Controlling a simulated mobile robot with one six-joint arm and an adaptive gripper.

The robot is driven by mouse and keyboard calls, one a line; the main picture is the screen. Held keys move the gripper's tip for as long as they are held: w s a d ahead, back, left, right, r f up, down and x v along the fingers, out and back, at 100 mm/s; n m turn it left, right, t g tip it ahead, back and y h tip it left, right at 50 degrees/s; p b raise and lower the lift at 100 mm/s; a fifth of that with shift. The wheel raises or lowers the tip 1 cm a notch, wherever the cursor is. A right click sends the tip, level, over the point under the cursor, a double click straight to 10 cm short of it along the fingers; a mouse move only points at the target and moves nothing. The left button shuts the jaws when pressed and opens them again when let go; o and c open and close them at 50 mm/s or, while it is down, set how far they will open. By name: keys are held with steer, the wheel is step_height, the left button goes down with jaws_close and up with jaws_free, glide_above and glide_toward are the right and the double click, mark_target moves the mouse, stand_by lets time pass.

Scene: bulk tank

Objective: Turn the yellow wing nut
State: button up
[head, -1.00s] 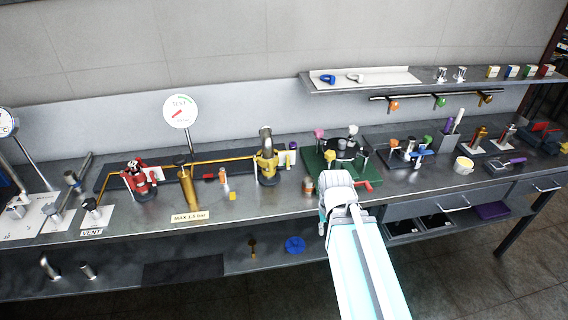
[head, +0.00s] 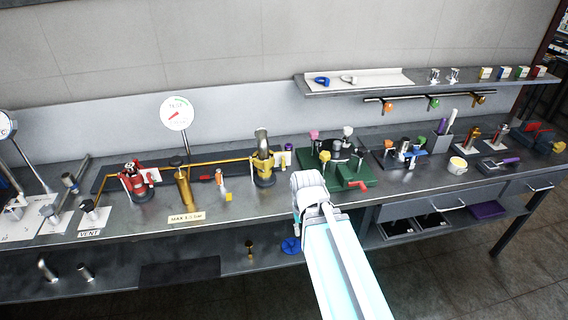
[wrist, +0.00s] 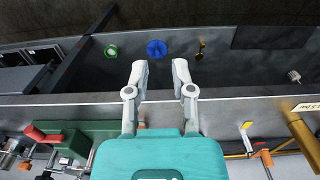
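A small yellow knob (head: 325,157), which looks like the wing nut, stands upright on the green fixture plate (head: 350,179) on the bench. Pink, white and green knobs stand around it; its wings are too small to make out. My gripper (head: 308,183) is in front of the plate, apart from the knob, and its fingers cannot be made out there. In the wrist view my gripper (wrist: 160,68) is open and empty, its two grey fingers apart over the bench's front edge. The green plate (wrist: 95,128) shows there at the lower left, partly hidden by my gripper body.
A yellow-bodied valve (head: 264,165) stands left of the plate, and a blue-and-orange fixture (head: 405,152) to its right. A red handle (head: 358,184) lies at the plate's front. On the lower shelf are a blue wheel (wrist: 157,49) and a green ring (wrist: 111,51).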

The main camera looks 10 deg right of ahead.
mark_target(284, 159)
steer(key=w+r+t+p, duration=0.2)
steer(key=w+r+p, duration=0.4)
steer(key=w, duration=0.5)
steer(key=w+r+t+p, duration=0.2)
steer(key=w+r+p, duration=0.5)
steer(key=w, duration=0.5)
step_height(284, 159, up, 2)
steer(key=shift+w+a+r+t, duration=0.1)
steer(key=shift+w+a+t, duration=0.15)
steer(key=shift+w+t, duration=0.05)
steer(key=b+x, duration=1.2)
steer(key=x, duration=0.1)
steer(key=shift+f, duration=0.4)
jaws_close()
